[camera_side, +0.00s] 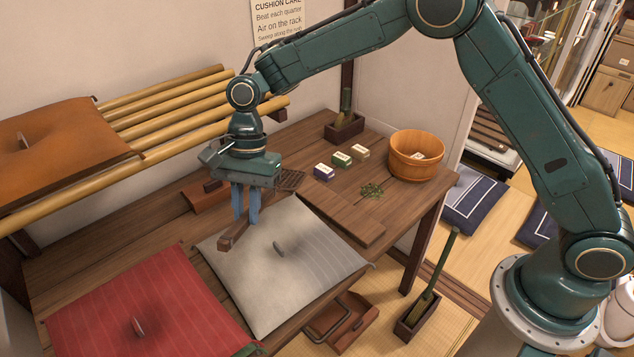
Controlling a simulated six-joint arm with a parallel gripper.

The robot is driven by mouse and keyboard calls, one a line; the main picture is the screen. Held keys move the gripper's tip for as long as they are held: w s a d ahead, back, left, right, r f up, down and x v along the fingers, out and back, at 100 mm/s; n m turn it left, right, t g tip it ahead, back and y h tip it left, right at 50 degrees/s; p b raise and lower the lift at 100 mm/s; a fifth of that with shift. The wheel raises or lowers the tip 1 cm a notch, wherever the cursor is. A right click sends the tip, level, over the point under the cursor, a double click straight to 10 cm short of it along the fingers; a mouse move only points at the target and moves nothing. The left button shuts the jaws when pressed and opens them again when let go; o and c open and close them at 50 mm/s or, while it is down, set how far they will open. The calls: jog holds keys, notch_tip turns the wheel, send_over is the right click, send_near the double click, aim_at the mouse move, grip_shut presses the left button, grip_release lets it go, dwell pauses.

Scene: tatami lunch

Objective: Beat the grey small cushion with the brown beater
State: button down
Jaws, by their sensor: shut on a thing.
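The grey small cushion (300,275) lies flat on the wooden table, with a tuft at its middle. My gripper (246,217) points down over the cushion's far left part, its blue fingers shut on the brown beater (234,235). One thick end of the beater points toward the near left, over the grey cushion. A dark slatted part (290,180), which looks like the beater's head, shows on the other side of the fingers, beyond the cushion's far corner. The fingers hide the middle of the beater. I cannot tell whether the beater touches the cushion.
A red cushion (150,300) lies at near left; an orange cushion (60,150) rests on a bamboo rack (190,100). Small boxes (342,159), green bits (372,190), a wooden tub (416,155) and a brush holder (344,127) stand toward the back right. A raised board (345,218) lies right.

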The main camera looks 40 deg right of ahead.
jog(key=shift+w+d, duration=0.6)
jog(key=shift+d, duration=0.1)
notch_tip(320, 180, down, 8)
notch_tip(320, 180, up, 8)
jog(key=shift+r, duration=0.1)
